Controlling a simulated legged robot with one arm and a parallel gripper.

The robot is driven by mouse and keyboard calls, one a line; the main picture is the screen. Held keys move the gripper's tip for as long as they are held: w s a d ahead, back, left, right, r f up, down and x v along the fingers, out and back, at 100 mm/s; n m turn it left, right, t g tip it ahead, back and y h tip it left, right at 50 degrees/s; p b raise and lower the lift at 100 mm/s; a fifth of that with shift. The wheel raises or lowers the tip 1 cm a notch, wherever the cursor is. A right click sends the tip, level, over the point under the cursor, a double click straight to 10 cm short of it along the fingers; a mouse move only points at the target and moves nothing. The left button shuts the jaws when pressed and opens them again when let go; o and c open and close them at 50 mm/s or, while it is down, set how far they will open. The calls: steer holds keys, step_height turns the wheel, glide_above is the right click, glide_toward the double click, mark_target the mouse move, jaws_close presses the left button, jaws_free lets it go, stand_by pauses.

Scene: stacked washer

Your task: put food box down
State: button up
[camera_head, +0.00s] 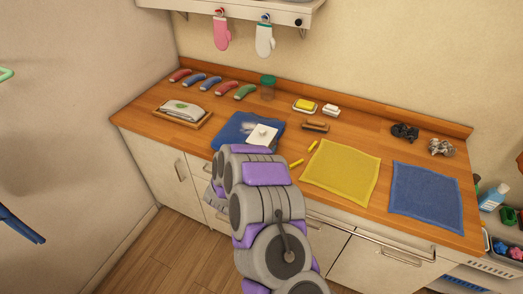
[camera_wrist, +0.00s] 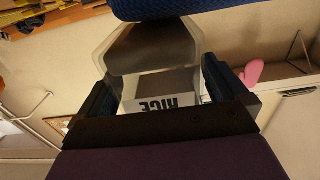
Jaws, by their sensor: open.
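The food box (camera_wrist: 155,104), with an upside-down RICE label, shows between my fingers in the wrist view. Part of it looks clear or pale, with a dark grey area. In the head view a white square top with a small knob (camera_head: 262,134), likely the same box, shows on a blue cloth (camera_head: 232,126). Blue weave (camera_wrist: 190,8) also shows close at the top of the wrist view. My gripper (camera_wrist: 160,90) is open, with one dark finger on each side of the box. I cannot tell whether either finger touches it. My arm hides the fingers in the head view.
A yellow cloth (camera_head: 341,171) and another blue cloth (camera_head: 426,196) lie to the right. A wooden tray (camera_head: 163,113) is at the left. Several coloured handled items, a green-lidded jar (camera_head: 268,86) and soap dishes line the back. Mitts hang above the wooden counter (camera_head: 385,135).

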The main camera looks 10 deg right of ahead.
mark_target(261, 136)
steer(key=x, duration=0.2)
steer(key=shift+w+d, duration=0.15)
steer(key=shift+w, duration=0.15)
steer(key=c, duration=1.2)
steer(key=shift+r, duration=0.1)
steer(key=shift+r, duration=0.1)
steer(key=shift+r, duration=0.25)
step_height(261, 136, up, 3)
steer(key=shift+r+p, duration=0.25)
steer(key=shift+p, duration=0.35)
steer(key=s, duration=1.6)
steer(key=w+r+n+t+y, duration=0.1)
steer(key=w+r+n+y, duration=0.1)
steer(key=r, duration=0.7)
steer(key=w+r+n+t+y, duration=0.1)
steer(key=w+r+y, duration=0.2)
steer(key=r, duration=0.7)
steer(key=shift+w+a+n+t+p, duration=0.3)
steer(key=shift+w+n+p, duration=0.1)
steer(key=shift+w, duration=0.35)
